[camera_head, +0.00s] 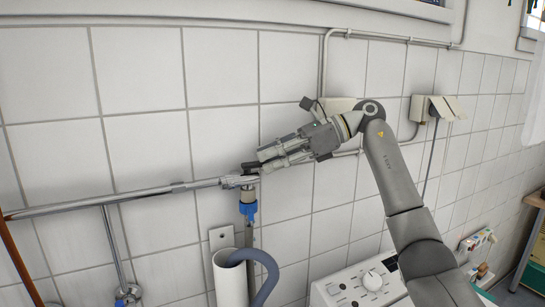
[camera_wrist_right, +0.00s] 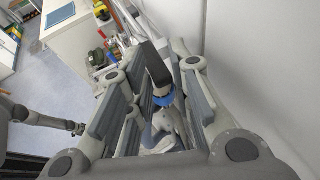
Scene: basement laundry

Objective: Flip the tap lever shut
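The metal tap (camera_head: 240,182) sits at the right end of a horizontal pipe on the tiled wall, with a blue connector (camera_head: 248,208) below it. Its dark lever (camera_head: 250,168) is small and partly hidden by my right gripper (camera_head: 266,162), which reaches in from the right. In the right wrist view, the dark lever (camera_wrist_right: 157,64) and the blue connector (camera_wrist_right: 176,98) show between the spread fingers of my right gripper (camera_wrist_right: 160,92). The fingers look open; whether one touches the lever I cannot tell.
A white standpipe (camera_head: 230,280) with a grey hose (camera_head: 268,272) stands below the tap. A washing machine (camera_head: 358,285) is at the lower right. Wall sockets (camera_head: 435,108) and conduit lie behind my right arm. A second pipe (camera_head: 113,245) drops at the left.

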